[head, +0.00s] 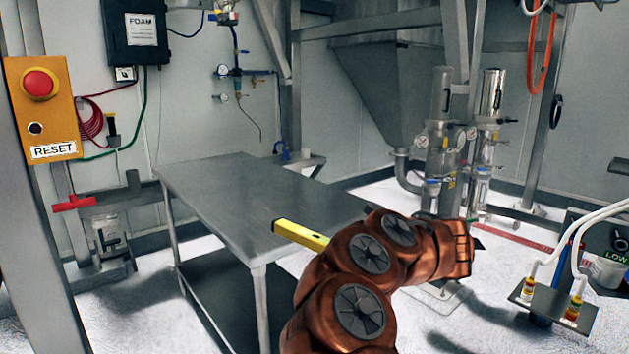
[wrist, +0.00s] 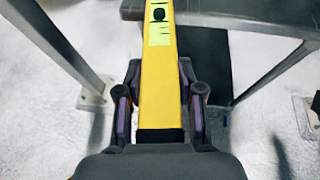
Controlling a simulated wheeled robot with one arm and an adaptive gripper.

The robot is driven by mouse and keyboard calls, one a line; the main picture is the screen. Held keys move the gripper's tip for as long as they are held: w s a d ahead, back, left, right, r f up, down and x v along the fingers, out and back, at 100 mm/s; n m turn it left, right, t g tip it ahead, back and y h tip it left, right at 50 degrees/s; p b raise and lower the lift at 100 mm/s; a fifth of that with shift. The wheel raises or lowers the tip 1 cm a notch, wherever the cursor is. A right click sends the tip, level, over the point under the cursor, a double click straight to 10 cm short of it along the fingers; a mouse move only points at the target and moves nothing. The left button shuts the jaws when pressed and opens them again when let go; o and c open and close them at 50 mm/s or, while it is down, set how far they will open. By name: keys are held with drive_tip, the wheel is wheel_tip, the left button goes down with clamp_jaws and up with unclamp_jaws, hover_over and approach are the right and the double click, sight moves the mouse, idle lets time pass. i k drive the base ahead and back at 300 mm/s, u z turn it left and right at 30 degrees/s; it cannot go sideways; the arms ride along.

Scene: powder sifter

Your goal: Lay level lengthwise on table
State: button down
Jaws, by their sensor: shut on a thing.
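The yellow spirit level (head: 300,234) shows in the head view, sticking out to the left from behind my arm. In the wrist view the level (wrist: 158,90) runs straight away from my gripper, with a vial window near its far part. My gripper (wrist: 160,100) is shut on the level, one finger along each side. In the head view my arm hides the gripper and the rest of the level. The grey metal table (head: 240,190) stands to the left, its top bare. The level's free end appears near the table's right front edge; I cannot tell whether it touches.
A lower shelf (head: 222,290) sits under the table. A stand with hoses and fittings (head: 552,303) is at the right. Glass and metal columns (head: 440,140) stand behind. A red button box (head: 40,105) is at the left. The tabletop is clear.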

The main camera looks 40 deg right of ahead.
sight(285, 204)
drive_tip(key=z, duration=0.3)
drive_tip(key=i, duration=1)
